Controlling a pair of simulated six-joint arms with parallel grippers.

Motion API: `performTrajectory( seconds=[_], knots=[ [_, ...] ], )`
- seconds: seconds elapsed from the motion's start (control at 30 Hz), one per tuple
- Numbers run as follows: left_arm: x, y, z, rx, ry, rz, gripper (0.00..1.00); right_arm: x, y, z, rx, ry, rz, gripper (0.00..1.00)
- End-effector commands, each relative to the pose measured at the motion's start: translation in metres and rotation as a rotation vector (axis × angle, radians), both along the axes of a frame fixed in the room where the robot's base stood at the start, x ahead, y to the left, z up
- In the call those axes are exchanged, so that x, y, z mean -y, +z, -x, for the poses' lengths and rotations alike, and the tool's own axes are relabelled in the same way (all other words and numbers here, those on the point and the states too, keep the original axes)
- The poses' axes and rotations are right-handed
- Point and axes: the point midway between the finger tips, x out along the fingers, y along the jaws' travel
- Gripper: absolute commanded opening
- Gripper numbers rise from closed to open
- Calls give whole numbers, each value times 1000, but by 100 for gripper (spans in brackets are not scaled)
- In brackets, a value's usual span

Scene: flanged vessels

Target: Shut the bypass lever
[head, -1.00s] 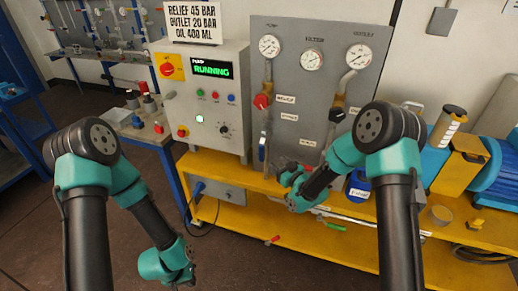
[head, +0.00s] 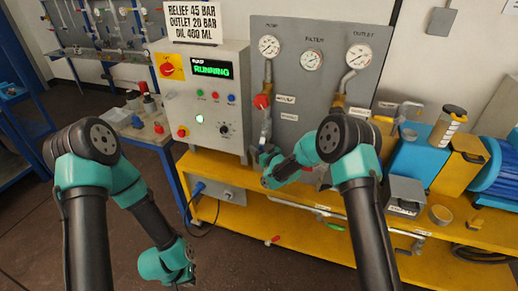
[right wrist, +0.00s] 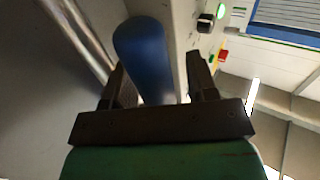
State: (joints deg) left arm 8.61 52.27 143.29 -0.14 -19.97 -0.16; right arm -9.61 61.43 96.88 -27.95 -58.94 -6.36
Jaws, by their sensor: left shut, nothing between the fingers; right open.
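The bypass lever appears to be the blue-handled lever on the grey panel's left pipe. In the right wrist view its rounded blue handle (right wrist: 145,55) stands between the fingers of my right gripper (right wrist: 160,82), which are open and apart on either side of it. In the head view my right gripper (head: 264,157) is at the foot of the left pipe and hides the handle. I cannot tell whether a finger touches the handle. My left gripper (head: 184,281) hangs low at the left, shut and empty, away from the panel.
The grey panel (head: 312,92) carries three gauges and a red valve knob (head: 261,102). The control box (head: 208,105) reads "RUNNING" and stands close left of my right gripper. A yellow bench (head: 215,170) runs below. A grey box (head: 405,193) stands right of my right arm.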

Motion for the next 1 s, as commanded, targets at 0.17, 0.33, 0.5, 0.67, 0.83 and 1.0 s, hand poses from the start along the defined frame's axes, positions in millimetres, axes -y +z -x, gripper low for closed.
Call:
performTrajectory(
  seconds=[0.17, 0.33, 0.5, 0.67, 0.83, 1.0],
  knots=[
    [0, 0, 0, 0, 0, 0, 0, 0, 0, 0, 0, 0, 0, 53],
    [0, 0, 0, 0, 0, 0, 0, 0, 0, 0, 0, 0, 0, 37],
    [0, 0, 0, 0, 0, 0, 0, 0, 0, 0, 0, 0, 0, 21],
    [0, 0, 0, 0, 0, 0, 0, 0, 0, 0, 0, 0, 0, 6],
    [0, 0, 0, 0, 0, 0, 0, 0, 0, 0, 1, 0, -1, 0],
    [0, 0, 0, 0, 0, 0, 0, 0, 0, 0, 0, 1, 1, 0]
  ],
)
